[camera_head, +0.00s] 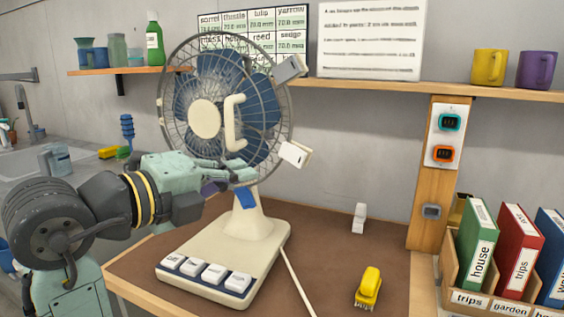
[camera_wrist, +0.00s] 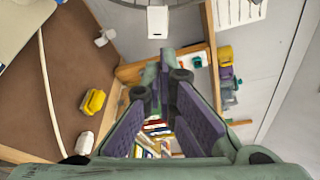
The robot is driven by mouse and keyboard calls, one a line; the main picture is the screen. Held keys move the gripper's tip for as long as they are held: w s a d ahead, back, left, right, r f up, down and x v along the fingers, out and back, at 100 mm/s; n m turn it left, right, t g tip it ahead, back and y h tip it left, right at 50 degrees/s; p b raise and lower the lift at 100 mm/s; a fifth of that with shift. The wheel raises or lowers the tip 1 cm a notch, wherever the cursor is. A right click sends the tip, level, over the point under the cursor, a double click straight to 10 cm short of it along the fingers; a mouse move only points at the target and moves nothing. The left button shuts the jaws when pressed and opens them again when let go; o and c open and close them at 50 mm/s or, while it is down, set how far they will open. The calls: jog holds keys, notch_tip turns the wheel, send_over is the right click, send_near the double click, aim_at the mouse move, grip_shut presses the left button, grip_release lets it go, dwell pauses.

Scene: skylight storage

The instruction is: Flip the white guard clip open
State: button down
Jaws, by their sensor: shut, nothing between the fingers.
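The desk fan (camera_head: 206,118) has a round wire guard with a cream handle on its front. A white clip (camera_head: 295,153) sits on the guard's lower right rim and juts outward. A second, greyer clip (camera_head: 289,68) sits on the upper right rim. My gripper (camera_head: 250,172) is shut and empty, in front of the guard's lower part, left of and slightly below the white clip. In the wrist view my gripper (camera_wrist: 165,75) points past a white clip (camera_wrist: 158,22) on the guard's edge, just beyond the fingertips; no contact is visible. I cannot tell whether the clip's latch is open.
The fan's base has several white buttons (camera_head: 213,272). A cream cord (camera_head: 297,280) crosses the brown desk. A yellow stapler-like object (camera_head: 368,287) and a small white object (camera_head: 359,218) stand right of the fan. Binders (camera_head: 482,250) fill a wooden box at right. A wooden post (camera_head: 429,210) rises behind.

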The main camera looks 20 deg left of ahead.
aim_at(301, 158)
jog(key=p+x, duration=0.4)
jog(key=x, duration=1)
jog(key=shift+a, duration=0.1)
